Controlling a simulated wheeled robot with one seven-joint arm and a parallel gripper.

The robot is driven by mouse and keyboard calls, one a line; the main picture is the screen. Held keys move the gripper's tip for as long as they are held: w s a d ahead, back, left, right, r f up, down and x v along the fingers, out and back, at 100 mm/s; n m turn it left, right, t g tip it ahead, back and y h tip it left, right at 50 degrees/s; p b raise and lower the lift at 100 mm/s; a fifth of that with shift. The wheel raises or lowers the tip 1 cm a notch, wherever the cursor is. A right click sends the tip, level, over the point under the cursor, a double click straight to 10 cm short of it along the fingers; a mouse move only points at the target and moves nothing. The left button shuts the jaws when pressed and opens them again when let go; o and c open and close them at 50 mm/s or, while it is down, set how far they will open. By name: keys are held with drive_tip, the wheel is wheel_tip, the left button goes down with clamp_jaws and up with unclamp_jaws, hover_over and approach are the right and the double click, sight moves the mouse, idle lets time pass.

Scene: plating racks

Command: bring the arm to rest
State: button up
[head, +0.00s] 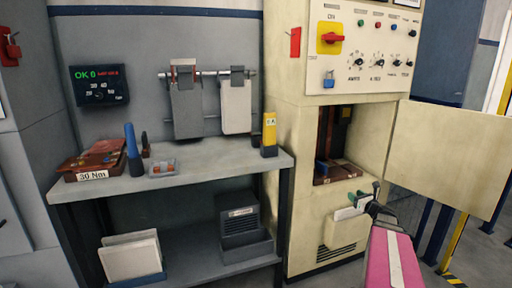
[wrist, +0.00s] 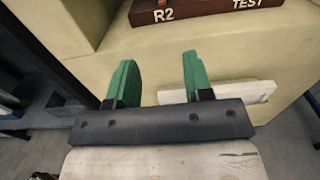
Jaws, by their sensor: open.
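My gripper (head: 365,193) is at the lower right in the head view, in front of the cream cabinet (head: 283,130). Its two green fingers also show in the wrist view, where my gripper (wrist: 158,78) is open with nothing between the fingertips. Beyond the fingers is the cabinet's cream front (wrist: 150,50). A pale flat piece (wrist: 240,92) shows behind the right finger; I cannot tell whether they touch. The brown block marked R2 TEST (wrist: 205,12) is at the top of the wrist view, beyond the fingertips.
The cabinet's door (head: 450,155) stands open at the right, near my arm. The grey workbench (head: 215,178) on the left carries a blue bottle (head: 132,150), a brown case (head: 95,160) and a yellow device (head: 269,133). White panels (head: 130,257) stand on its lower shelf.

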drive_tip(key=s+a+f+n+g+y, duration=0.1)
drive_tip(key=s+a+f+n+g, duration=0.25)
drive_tip(key=a+n, duration=0.35)
drive_tip(key=s+a+f+n+g, duration=0.2)
drive_tip(key=a+n+g, duration=0.25)
drive_tip(key=a, duration=0.35)
drive_tip(key=s+a+f+n+g+y, duration=0.1)
drive_tip(key=s+a+f+n+g, duration=0.2)
drive_tip(key=a+n, duration=0.4)
drive_tip(key=s+a+f+n+g+h, duration=0.2)
drive_tip(key=s+a+n+g+h, duration=0.1)
drive_tip(key=s+n, duration=0.3)
drive_tip(key=s+a+f+n+g+h, duration=0.2)
drive_tip(key=s+a+n+g+h, duration=0.1)
drive_tip(key=s+n+h, duration=0.2)
drive_tip(key=shift+s+n, duration=0.8)
drive_tip(key=shift+n, duration=0.45)
